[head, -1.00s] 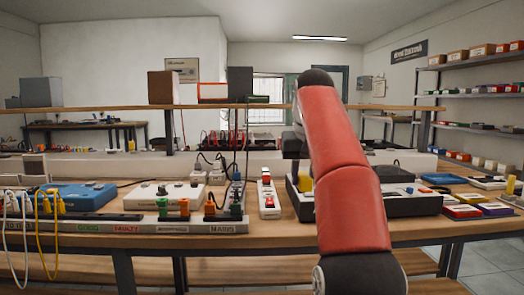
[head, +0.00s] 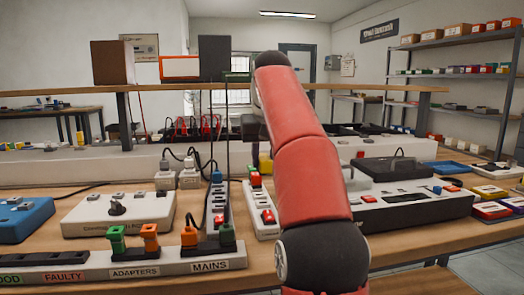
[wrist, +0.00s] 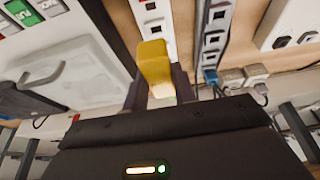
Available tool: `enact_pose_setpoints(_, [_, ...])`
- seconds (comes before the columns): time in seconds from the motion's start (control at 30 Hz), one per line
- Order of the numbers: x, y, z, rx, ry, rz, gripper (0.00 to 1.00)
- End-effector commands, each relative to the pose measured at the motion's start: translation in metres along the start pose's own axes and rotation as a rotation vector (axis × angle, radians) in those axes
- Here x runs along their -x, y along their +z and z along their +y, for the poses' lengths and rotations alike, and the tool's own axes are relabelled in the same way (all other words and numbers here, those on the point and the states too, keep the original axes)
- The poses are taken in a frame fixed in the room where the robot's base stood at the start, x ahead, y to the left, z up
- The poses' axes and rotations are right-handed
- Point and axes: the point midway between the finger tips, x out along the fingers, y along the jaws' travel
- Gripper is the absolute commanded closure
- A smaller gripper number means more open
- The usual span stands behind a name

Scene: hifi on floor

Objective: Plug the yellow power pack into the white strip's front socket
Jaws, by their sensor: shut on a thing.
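The yellow power pack (wrist: 153,66) is held between the two dark fingers of my gripper (wrist: 158,88) in the wrist view. In the head view a bit of the yellow pack (head: 265,163) shows beside my red arm, which hides most of my gripper. The white strip (head: 260,222) lies on the bench just left of my arm, with a red switch and a red-and-green piece on it. In the wrist view the white strip (wrist: 157,22) runs beyond the pack, which covers part of it. I cannot tell whether pack and strip touch.
A second strip (head: 218,208) with a blue plug runs close by on the left. A long front strip (head: 80,270) holds green and orange plugs. A white box (head: 118,213) is at left, a grey-white bench unit (head: 400,205) at right. A shelf board crosses above the bench.

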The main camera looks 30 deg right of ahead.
Motion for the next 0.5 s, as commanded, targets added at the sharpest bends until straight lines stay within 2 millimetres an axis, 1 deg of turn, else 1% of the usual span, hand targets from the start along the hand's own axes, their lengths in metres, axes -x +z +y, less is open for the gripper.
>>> enact_pose_setpoints(0.1, [-0.012, 0.007, 0.0, 0.0, 0.0, -0.003, 0.93])
enact_pose_setpoints(0.37, [-0.036, 0.016, 0.0, 0.0, 0.0, -0.001, 0.93])
enact_pose_setpoints(0.4, [-0.043, 0.017, 0.0, 0.0, -0.001, 0.0, 0.93])
enact_pose_setpoints(0.5, [-0.05, 0.02, 0.0, 0.0, 0.0, -0.001, 0.93])
